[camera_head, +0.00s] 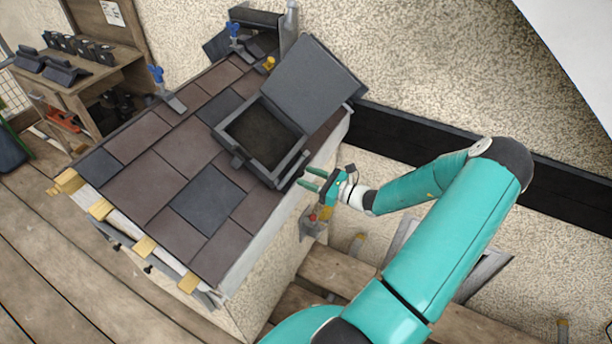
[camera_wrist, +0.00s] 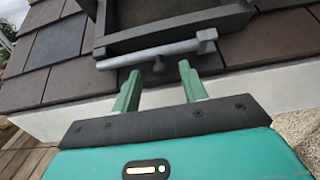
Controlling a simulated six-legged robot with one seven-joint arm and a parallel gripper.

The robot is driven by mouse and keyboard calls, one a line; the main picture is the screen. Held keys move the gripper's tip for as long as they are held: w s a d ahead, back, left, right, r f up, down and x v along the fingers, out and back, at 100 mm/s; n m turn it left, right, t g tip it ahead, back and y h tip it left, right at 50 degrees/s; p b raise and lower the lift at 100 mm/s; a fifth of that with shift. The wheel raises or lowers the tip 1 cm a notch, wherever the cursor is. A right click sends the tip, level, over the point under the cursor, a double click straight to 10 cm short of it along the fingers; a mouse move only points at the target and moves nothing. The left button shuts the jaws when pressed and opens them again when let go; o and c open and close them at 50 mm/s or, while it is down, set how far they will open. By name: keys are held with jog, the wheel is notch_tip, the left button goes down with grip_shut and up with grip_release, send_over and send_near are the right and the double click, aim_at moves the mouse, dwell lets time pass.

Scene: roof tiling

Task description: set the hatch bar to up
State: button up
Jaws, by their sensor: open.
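The roof hatch is a dark square frame (camera_head: 233,146) set in the tiles, with its grey lid (camera_head: 314,82) tilted open. The hatch bar (camera_wrist: 170,50) is a light grey rod with a thicker right end. In the wrist view it runs almost level along the near side of the hatch frame, with a small round stub below its middle. My gripper (camera_head: 311,180) is at the right side of the hatch in the head view. In the wrist view its two green fingers (camera_wrist: 160,80) are open and empty, just short of the bar. I cannot tell whether they touch it.
Brown and slate tiles (camera_head: 207,197) cover the sloping roof. Blue-handled clamps (camera_head: 170,92) stand on its upper left edge. A wooden shelf (camera_head: 122,67) with spare tiles is at the far left. A white edge board (camera_wrist: 60,118) lies below my fingers.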

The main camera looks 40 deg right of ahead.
jog(key=shift+x, duration=0.75)
grip_shut()
